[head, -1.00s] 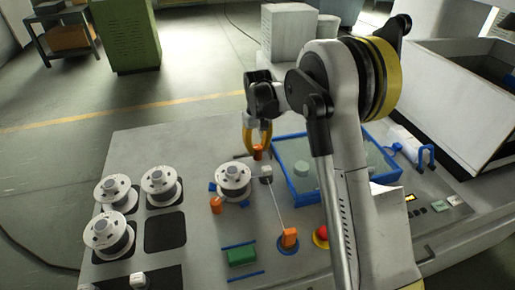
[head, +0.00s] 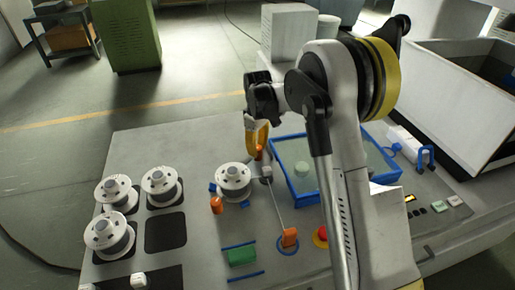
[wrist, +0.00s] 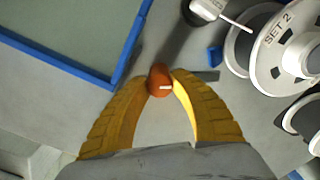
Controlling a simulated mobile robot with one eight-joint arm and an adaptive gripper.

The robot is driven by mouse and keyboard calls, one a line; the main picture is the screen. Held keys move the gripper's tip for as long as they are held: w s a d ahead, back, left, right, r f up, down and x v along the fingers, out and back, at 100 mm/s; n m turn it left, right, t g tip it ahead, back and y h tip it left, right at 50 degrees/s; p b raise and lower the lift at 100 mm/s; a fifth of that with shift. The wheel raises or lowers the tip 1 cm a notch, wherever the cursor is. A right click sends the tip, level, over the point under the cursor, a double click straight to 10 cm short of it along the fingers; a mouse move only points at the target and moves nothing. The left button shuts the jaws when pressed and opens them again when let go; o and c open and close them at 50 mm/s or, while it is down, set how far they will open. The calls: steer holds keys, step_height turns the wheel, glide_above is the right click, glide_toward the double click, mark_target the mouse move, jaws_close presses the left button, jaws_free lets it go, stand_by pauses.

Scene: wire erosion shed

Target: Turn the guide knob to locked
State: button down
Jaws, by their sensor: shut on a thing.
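The guide knob (wrist: 159,80) is a small orange knob with a short white line on top, between my fingertips in the wrist view. The line lies nearly level there. In the head view the knob (head: 259,153) shows only partly below the fingers, left of the blue-framed tank. My gripper (wrist: 160,84) has its yellow fingers shut on the knob; in the head view the gripper (head: 258,150) points down at it. A dark grey mark (wrist: 207,76) and a blue block (wrist: 215,56) lie right of the knob in the wrist view.
A blue-framed tank (head: 291,193) stands close right of the knob. A white spool (head: 233,180) stands close left. A thin wire runs to another orange piece (head: 289,237). More spools (head: 107,233) stand at left. A red button (head: 321,235) is at the front.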

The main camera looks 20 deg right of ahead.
steer(key=n, duration=1.1)
steer(key=shift+s+n, duration=0.1)
steer(key=shift+n, duration=0.3)
stand_by(0.3)
steer(key=c, duration=1.4)
jaws_free()
steer(key=shift+o, duration=0.2)
steer(key=shift+r, duration=0.1)
step_height(320, 180, up, 12)
